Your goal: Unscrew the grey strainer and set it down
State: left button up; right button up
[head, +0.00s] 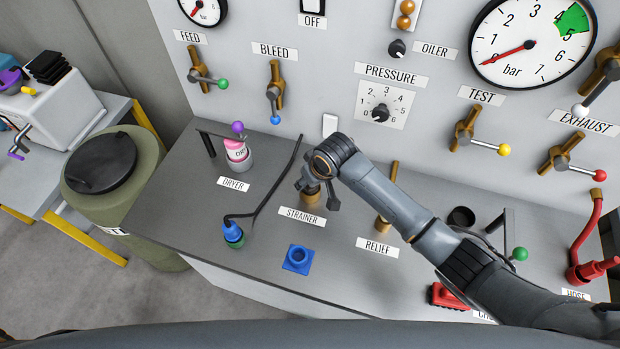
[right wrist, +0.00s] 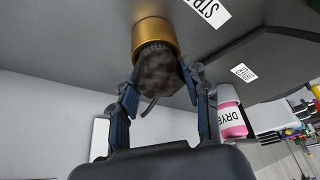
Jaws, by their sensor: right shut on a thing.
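The grey strainer (right wrist: 158,75) shows in the right wrist view as a dark grey, rough, rounded body at the mouth of a brass fitting (right wrist: 153,38). My right gripper (right wrist: 160,88) has one finger on each side of it and is shut on it. In the head view my right gripper (head: 318,190) is over the brass fitting (head: 311,198) behind the STRAINER label (head: 302,216). There the gripper hides the strainer. I cannot tell how far the strainer is threaded in. My left gripper is not in view.
A blue square socket (head: 298,259) is in front. The RELIEF fitting (head: 383,222) stands right.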

jog(key=n+g+y, duration=0.1)
jog(key=n, duration=0.3)
jog(key=shift+w+d, duration=0.1)
jog(key=shift+d, duration=0.05)
jog(key=shift+n, duration=0.3)
jog(key=shift+r, duration=2.65)
